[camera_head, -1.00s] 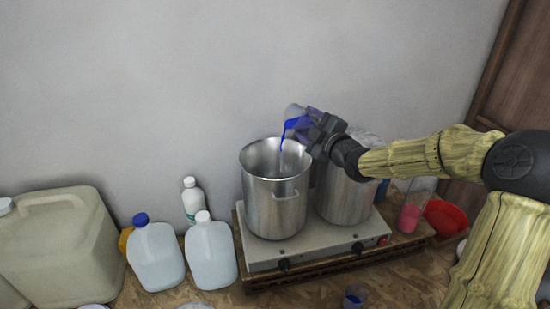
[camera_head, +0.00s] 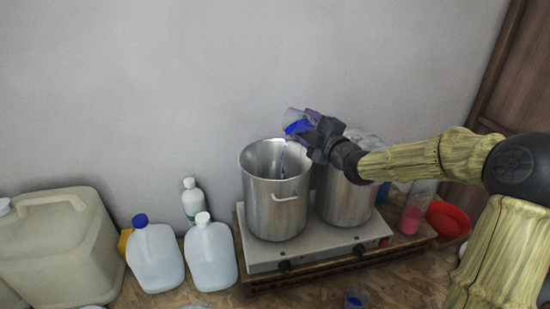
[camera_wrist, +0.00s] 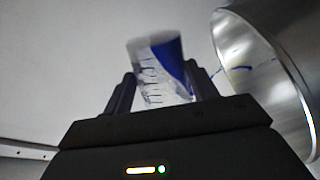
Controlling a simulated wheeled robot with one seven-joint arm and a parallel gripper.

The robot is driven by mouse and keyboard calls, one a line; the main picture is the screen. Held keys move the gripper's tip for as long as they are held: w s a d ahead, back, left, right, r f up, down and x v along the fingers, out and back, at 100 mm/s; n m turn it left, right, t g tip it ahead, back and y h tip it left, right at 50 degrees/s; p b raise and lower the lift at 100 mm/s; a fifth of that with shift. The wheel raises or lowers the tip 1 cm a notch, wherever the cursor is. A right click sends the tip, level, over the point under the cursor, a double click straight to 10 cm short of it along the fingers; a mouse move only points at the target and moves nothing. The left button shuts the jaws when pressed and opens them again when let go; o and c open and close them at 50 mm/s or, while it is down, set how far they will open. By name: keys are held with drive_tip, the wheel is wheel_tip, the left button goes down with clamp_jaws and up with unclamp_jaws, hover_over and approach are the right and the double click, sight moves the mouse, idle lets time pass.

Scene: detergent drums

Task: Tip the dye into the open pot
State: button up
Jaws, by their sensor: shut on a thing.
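My gripper (camera_head: 317,133) is shut on a clear graduated cup (camera_head: 292,116) holding blue dye (camera_head: 299,127). The cup is tilted over the left, open steel pot (camera_head: 275,205), above its rim. A thin blue stream (camera_head: 283,157) falls from the cup into the pot. In the wrist view the cup (camera_wrist: 150,72) sits between the two fingers, with blue dye (camera_wrist: 172,62) along its right side. The open pot's bright inside (camera_wrist: 262,75) shows at right, with a blue streak (camera_wrist: 245,68) across it. The pot's bottom is hidden.
A second steel pot (camera_head: 345,200) stands right beside the open one on the hotplate (camera_head: 310,250). White jugs (camera_head: 212,257), a white bottle (camera_head: 192,203) and a large beige canister (camera_head: 60,245) stand left. A pink-filled beaker (camera_head: 411,218) and red bowl (camera_head: 447,219) stand right.

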drive_tip(key=shift+s+d, duration=0.1)
drive_tip(key=shift+d, duration=0.1)
drive_tip(key=shift+n, duration=0.3)
drive_tip(key=shift+a+f+b, duration=0.2)
drive_tip(key=shift+a+b, duration=0.1)
drive_tip(key=shift+b, duration=0.1)
drive_tip(key=shift+n, duration=0.3)
drive_tip(key=shift+s+a+f+n+b, duration=0.35)
drive_tip(key=shift+s+a+n+b, duration=0.1)
drive_tip(key=shift+a+n+b, duration=0.25)
drive_tip(key=shift+w+f+n+b, duration=0.35)
drive_tip(key=shift+n+b, duration=0.55)
drive_tip(key=shift+b, duration=1.2)
drive_tip(key=shift+s, duration=0.1)
